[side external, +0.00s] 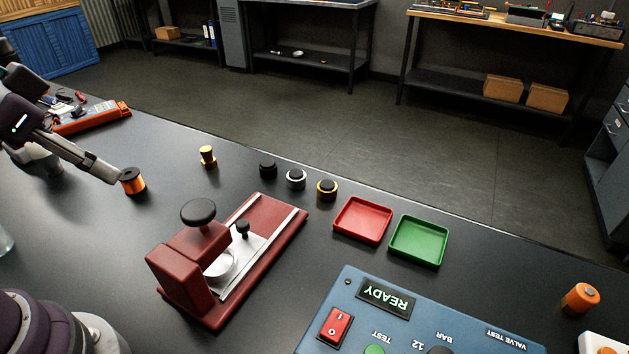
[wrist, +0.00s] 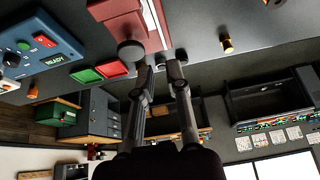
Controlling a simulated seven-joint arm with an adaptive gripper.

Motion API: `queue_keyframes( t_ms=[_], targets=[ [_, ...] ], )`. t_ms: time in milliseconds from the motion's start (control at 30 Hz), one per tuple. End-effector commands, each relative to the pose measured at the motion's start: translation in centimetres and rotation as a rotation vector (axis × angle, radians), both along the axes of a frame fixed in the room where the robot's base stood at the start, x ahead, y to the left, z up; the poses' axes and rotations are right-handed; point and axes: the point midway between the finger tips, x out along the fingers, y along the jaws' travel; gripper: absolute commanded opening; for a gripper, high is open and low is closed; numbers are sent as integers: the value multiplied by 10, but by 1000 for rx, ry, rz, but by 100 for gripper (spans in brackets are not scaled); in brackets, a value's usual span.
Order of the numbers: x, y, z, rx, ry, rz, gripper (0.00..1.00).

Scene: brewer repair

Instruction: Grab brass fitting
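The brass fitting (side external: 208,157) stands upright on the dark bench, behind the red fixture and left of the row of dark round caps. In the wrist view it shows as a small gold piece (wrist: 227,44), right of my fingers and apart from them. In the side view my gripper (side external: 112,175) comes in from the left, above the bench. Its tip overlaps the picture near the orange and black spool, and I cannot tell the height between them.
The orange spool (side external: 132,182) stands left of the fitting. The red fixture with a black knob (side external: 199,211) is in front. Three round caps (side external: 296,179), a red tray (side external: 362,220) and a green tray (side external: 419,241) lie to the right. A red meter (side external: 92,117) is at far left.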

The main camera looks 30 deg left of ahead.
Motion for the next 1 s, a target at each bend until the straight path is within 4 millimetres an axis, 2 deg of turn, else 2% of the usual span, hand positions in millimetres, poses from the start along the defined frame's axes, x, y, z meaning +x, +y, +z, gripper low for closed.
queue_keyframes(
  t_ms=[33, 300, 567, 633, 733, 833, 933, 1000],
  targets=[
    [0, 0, 0, 0, 0, 0, 25],
    [0, 0, 0, 0, 0, 0, 59],
    [1, 0, 0, 0, 0, 1, 59],
    [8, 2, 2, -2, 1, 14, 59],
    [38, 12, 7, -8, -1, 65, 59],
    [86, 31, 5, -13, -16, 141, 59],
    [132, 58, -11, -11, -32, 216, 59],
    [160, 79, -29, -7, -43, 268, 59]
  ],
)
